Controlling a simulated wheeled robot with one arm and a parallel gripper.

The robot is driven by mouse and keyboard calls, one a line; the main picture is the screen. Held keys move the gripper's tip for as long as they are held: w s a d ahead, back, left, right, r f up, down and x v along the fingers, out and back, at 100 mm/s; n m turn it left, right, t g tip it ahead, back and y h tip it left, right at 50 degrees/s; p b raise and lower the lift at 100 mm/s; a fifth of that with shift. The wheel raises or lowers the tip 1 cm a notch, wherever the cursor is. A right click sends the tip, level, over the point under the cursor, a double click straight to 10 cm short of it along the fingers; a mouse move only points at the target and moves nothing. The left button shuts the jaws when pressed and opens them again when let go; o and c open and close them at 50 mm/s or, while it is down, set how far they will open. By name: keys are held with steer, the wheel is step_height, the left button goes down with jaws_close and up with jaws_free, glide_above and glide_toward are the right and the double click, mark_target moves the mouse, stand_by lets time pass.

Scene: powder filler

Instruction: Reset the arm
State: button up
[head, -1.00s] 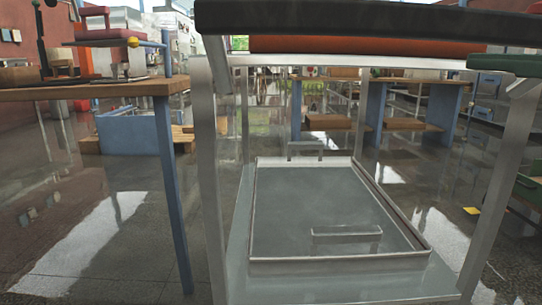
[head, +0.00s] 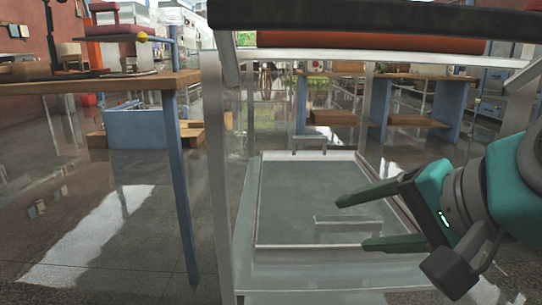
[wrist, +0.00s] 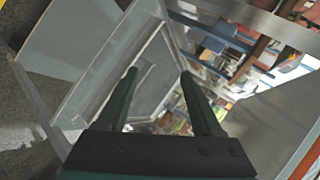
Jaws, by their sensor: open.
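My gripper (head: 365,222) enters the head view from the right, teal and dark grey. Its two dark green fingers point left and stand well apart with nothing between them. In the head view it appears in front of a shallow framed tray (head: 275,205) with two raised handles, on the lower shelf of a metal frame. In the wrist view my gripper (wrist: 158,75) also shows both fingers spread and empty. The grey tray (wrist: 155,90) lies beyond the fingertips there. I cannot tell how far the fingers are from the tray.
The metal frame's upright (head: 219,180) and dark top bar (head: 360,17) stand close in front. A wooden table (head: 110,84) with blue legs is at the left. Further wooden benches (head: 410,120) stand behind. The floor at the lower left (head: 90,250) is clear.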

step_height(320, 180, down, 18)
steer(key=s+a+n+g+h, duration=0.1)
steer(key=s+n+g+h, duration=0.15)
steer(key=n+g, duration=0.2)
steer(key=s+d+f+n+g+h, duration=0.35)
steer(key=s+f+g, duration=0.25)
steer(key=s+f, duration=0.45)
step_height(320, 180, up, 10)
steer(key=w+p, duration=0.1)
steer(key=p, duration=1.1)
steer(key=shift+d+n+y+p, duration=0.3)
steer(key=shift+n, duration=0.1)
